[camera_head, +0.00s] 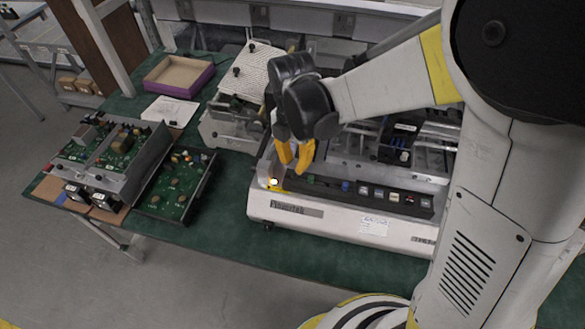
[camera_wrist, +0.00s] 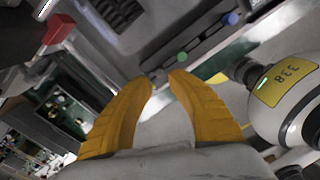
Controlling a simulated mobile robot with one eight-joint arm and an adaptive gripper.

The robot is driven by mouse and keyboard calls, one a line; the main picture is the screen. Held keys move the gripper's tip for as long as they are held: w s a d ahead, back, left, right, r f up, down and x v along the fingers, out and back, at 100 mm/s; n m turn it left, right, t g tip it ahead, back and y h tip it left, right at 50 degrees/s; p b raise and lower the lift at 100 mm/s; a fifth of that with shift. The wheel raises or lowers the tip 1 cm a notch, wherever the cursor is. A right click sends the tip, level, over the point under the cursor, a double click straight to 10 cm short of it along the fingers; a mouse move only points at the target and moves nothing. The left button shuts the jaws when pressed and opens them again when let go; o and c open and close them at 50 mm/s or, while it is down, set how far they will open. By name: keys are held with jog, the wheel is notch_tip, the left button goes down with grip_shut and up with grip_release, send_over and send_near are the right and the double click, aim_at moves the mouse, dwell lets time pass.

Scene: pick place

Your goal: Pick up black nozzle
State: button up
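My gripper (camera_head: 293,168) has yellow fingers and hangs over the left front part of the pale bench machine (camera_head: 340,222). In the wrist view, the fingertips (camera_wrist: 161,78) are a small gap apart, with nothing seen between them. I cannot single out a black nozzle with certainty in either view. Small dark parts show on the machine, including a black block (camera_head: 398,143) on its bed behind the front panel, to the right of my gripper. A dark rounded part (camera_wrist: 245,72) shows right of the fingers in the wrist view; I cannot tell what it is.
The machine stands on a green table (camera_head: 225,225). Its front panel carries a row of buttons (camera_head: 380,194). Circuit boards (camera_head: 178,185) lie at the left. A purple-edged tray (camera_head: 180,75) and a paper (camera_head: 170,110) lie behind them. A white device (camera_head: 232,128) stands behind left.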

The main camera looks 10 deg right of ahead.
aim_at(294, 174)
notch_tip(294, 174, down, 5)
jog(key=shift+f+b, duration=0.2)
jog(key=shift+b, duration=0.85)
jog(key=shift+r, duration=0.1)
jog(key=shift+c, duration=0.3)
grip_shut()
jog(key=shift+r, duration=0.1)
